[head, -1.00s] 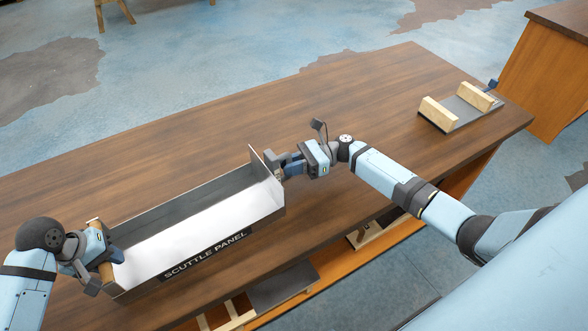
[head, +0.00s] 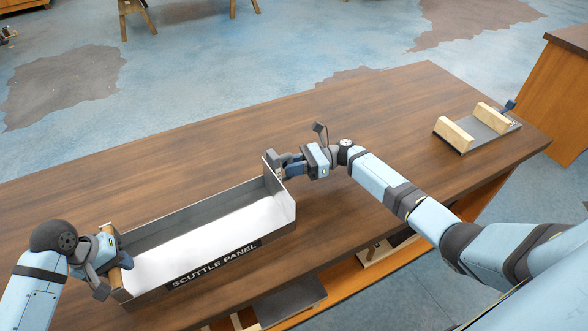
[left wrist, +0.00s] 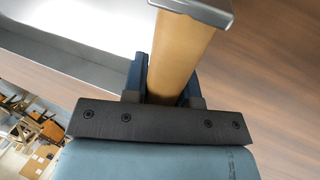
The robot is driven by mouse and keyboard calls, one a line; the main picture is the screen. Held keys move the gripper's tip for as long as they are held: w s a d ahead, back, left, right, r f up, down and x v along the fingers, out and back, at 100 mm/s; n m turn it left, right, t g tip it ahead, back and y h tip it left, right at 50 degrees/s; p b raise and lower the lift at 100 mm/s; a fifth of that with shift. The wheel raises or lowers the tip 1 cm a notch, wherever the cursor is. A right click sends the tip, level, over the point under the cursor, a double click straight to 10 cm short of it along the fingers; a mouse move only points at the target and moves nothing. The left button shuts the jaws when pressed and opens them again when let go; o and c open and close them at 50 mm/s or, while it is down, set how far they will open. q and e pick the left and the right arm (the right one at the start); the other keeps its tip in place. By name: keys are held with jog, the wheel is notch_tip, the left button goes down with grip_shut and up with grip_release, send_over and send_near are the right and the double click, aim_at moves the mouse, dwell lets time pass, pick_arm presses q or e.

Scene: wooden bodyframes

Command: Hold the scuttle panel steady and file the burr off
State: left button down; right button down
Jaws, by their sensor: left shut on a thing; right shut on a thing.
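The scuttle panel (head: 205,243) is a long grey metal tray with a bright floor and a black lettered label, lying along the table's front left. My right gripper (head: 280,167) is shut at the panel's raised right end; the exact grip is hidden by the fingers. I cannot make out a burr or a file.
A grey plate (head: 480,135) with two wooden blocks (head: 454,133) and a small blue part (head: 508,106) lies at the table's far right. The wooden table top (head: 370,105) between is clear. A shelf with boards (head: 290,300) shows below the front edge. Another wooden bench stands at right.

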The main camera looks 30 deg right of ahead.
pick_arm(q)
jog(key=shift+d, duration=0.1)
pick_arm(e)
jog(key=shift+s+d, duration=0.1)
jog(key=shift+s, duration=2.8)
jog(key=shift+s+d, duration=0.15)
jog(key=shift+s, duration=1)
jog(key=shift+d, duration=0.1)
jog(key=shift+w+d, duration=0.15)
jog(key=shift+d, duration=1.35)
jog(key=shift+w+d, duration=0.1)
jog(key=shift+d, duration=1.4)
jog(key=shift+w+d, duration=0.1)
jog(key=shift+d, duration=1.4)
